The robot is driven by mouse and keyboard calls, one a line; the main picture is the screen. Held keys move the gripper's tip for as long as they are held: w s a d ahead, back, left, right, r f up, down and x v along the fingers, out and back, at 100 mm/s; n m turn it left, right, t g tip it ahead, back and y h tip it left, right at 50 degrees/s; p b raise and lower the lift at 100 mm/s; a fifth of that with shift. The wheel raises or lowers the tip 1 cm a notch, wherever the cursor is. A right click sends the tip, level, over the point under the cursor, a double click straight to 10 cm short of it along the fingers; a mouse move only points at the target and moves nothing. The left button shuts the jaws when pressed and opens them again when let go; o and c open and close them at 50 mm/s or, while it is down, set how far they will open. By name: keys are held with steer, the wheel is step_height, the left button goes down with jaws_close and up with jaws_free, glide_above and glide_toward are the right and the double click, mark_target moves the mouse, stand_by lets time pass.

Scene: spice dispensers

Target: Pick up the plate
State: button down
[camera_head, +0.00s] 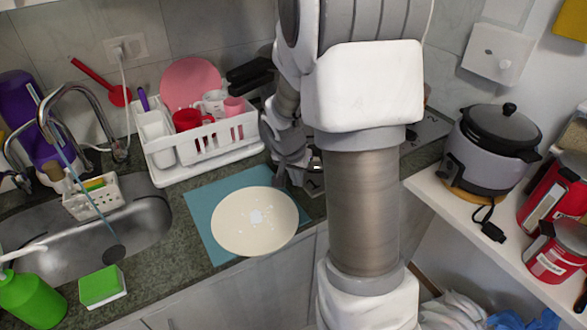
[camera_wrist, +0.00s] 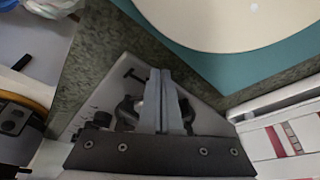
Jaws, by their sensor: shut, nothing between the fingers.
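A cream plate (camera_head: 255,222) lies flat on a teal mat (camera_head: 205,205) on the dark counter, right of the sink. The plate's edge (camera_wrist: 225,25) also shows at the top of the wrist view, cut off by the frame. My gripper (camera_wrist: 160,75) is shut and empty, its two fingers together, pointing toward the plate but apart from it.
A white dish rack (camera_head: 205,145) with cups and a pink plate stands behind the mat. The sink (camera_head: 85,235) is at left, with a green sponge (camera_head: 102,287) in front. A rice cooker (camera_head: 490,150) and red canisters (camera_head: 553,250) stand on the right shelf.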

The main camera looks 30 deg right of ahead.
mark_target(284, 209)
steer(key=shift+s+a+f, duration=0.1)
steer(key=shift+s+a, duration=0.5)
steer(key=shift+a, duration=0.2)
steer(key=shift+s+a, duration=0.6)
steer(key=shift+a, duration=0.15)
steer(key=shift+s+a+f+b, duration=0.15)
steer(key=shift+s+a+b, duration=0.25)
steer(key=shift+b, duration=0.3)
steer(key=shift+s+a+b, duration=0.45)
steer(key=shift+a+b, duration=0.05)
steer(key=shift+a, duration=0.1)
steer(key=shift+s+a+b, duration=0.4)
steer(key=shift+a+b, duration=0.05)
steer(key=shift+a, duration=0.15)
steer(key=shift+s+a+b, duration=0.3)
steer(key=shift+s+a, duration=0.2)
steer(key=shift+w+d, duration=0.1)
